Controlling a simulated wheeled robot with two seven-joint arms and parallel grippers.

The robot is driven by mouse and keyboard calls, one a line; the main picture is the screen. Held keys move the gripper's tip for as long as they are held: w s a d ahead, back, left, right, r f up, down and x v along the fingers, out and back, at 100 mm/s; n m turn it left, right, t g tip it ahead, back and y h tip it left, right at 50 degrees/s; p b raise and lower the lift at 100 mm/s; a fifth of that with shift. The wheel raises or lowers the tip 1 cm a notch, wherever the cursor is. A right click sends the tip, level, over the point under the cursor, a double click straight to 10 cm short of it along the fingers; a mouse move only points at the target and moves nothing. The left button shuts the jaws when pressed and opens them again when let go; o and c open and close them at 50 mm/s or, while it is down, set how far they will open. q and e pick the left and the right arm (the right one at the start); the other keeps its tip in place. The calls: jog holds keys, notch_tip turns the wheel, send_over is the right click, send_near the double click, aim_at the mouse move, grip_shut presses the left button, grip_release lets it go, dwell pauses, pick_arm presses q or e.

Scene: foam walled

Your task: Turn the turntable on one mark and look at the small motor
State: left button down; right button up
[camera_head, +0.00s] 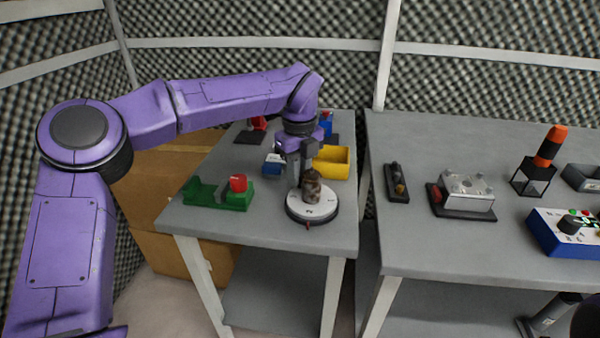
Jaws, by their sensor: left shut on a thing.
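The turntable (325,211) is a round white disc on a dark base near the front right corner of the left table. A small red mark shows on its front edge. The small motor (312,187), a brownish upright cylinder, stands on the disc. My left gripper (308,176) reaches down from above and is shut on the small motor; its fingers partly hide the motor and the disc behind. A grey and black part at the bottom right corner looks like my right gripper (545,318); its fingers cannot be made out.
A green fixture with a red block (238,184) stands left of the turntable. A yellow bin (331,162) and a small blue box (272,164) are behind it. The right table holds a metal block (466,191), an orange-black tool in a stand (549,146) and a blue control box (565,233).

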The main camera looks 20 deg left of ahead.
dwell(0.3)
pick_arm(q)
jog(key=c, duration=1)
grip_release()
notch_tip(320, 180, up, 11)
jog(key=shift+f+p, duration=0.2)
jog(key=shift+p, duration=0.65)
